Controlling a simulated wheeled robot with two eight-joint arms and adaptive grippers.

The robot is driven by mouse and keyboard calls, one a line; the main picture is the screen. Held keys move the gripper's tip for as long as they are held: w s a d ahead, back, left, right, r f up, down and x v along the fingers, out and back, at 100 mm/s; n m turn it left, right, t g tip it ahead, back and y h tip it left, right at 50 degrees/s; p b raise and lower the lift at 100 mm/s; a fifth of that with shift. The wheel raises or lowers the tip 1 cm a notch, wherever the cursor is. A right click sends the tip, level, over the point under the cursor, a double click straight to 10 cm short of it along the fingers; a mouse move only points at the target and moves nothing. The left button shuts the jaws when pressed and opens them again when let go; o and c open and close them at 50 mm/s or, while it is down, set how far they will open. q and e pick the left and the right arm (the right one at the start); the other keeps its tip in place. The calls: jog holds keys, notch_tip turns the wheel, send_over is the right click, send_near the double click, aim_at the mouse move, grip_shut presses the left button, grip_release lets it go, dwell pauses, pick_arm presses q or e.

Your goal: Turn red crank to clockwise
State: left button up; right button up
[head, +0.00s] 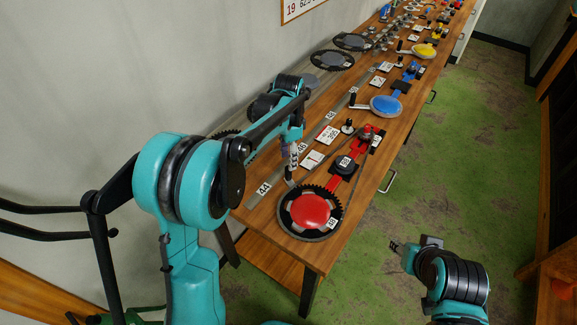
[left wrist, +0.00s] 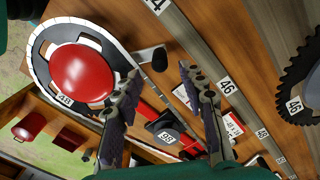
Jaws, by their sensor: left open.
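The red crank has a round red disc (head: 309,210) on a dark toothed wheel at the near end of the workbench. The red disc also shows in the left wrist view (left wrist: 80,78), with a chain around the wheel. A black crank handle (left wrist: 155,59) stands to the right of the disc there. My left gripper (left wrist: 155,74) is open, with the handle in view between and just beyond its fingertips; contact cannot be told. In the head view my left gripper (head: 292,176) is over the wheel's far-left edge and hides the handle. My right gripper (head: 396,246) is off the bench at the right, its jaws unclear.
The wooden bench (head: 262,215) runs away to the upper right. A red bracket (head: 357,147) lies behind the red disc. A blue crank (head: 385,106) and a yellow crank (head: 424,50) stand farther back. Green floor (head: 440,165) is clear at the right.

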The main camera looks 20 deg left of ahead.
pick_arm(q)
notch_tip(320, 180, up, 6)
jog(key=shift+f, duration=0.15)
dwell(0.3)
jog(key=s+n+t+b, duration=0.4)
jog(key=s+n, duration=0.1)
jog(key=s, duration=0.8)
jog(key=s+f+n+t+b, duration=0.2)
jog(key=s+f+n, duration=0.3)
jog(key=s, duration=0.5)
notch_tip(320, 180, down, 2)
jog(key=shift+s+a+f+t, duration=0.15)
jog(key=shift+s+a+t, duration=0.3)
jog(key=shift+t, duration=0.15)
